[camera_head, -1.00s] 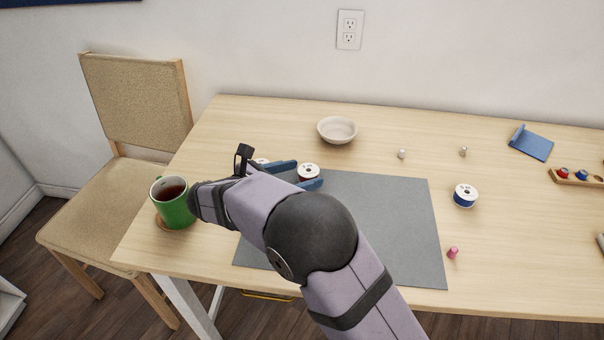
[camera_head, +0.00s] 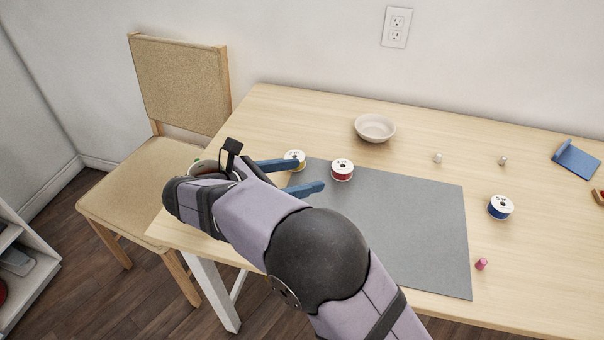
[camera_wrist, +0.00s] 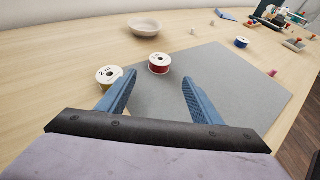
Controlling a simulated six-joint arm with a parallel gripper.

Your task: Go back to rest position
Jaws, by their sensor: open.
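My gripper (camera_head: 308,176) is open and empty, its two blue fingers apart above the left edge of the grey mat (camera_head: 420,235). In the wrist view my gripper (camera_wrist: 158,92) points toward a red ribbon spool (camera_wrist: 159,64), which stands beyond the fingertips on the mat's edge. The red spool (camera_head: 342,169) is right of the fingers in the head view. A yellow ribbon spool (camera_head: 294,159) stands beside the far finger; it also shows in the wrist view (camera_wrist: 110,78). Nothing is between the fingers.
A pale bowl (camera_head: 375,128) stands at the back. A blue spool (camera_head: 500,207), a pink thimble-like piece (camera_head: 481,264) and a blue stand (camera_head: 575,160) are to the right.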

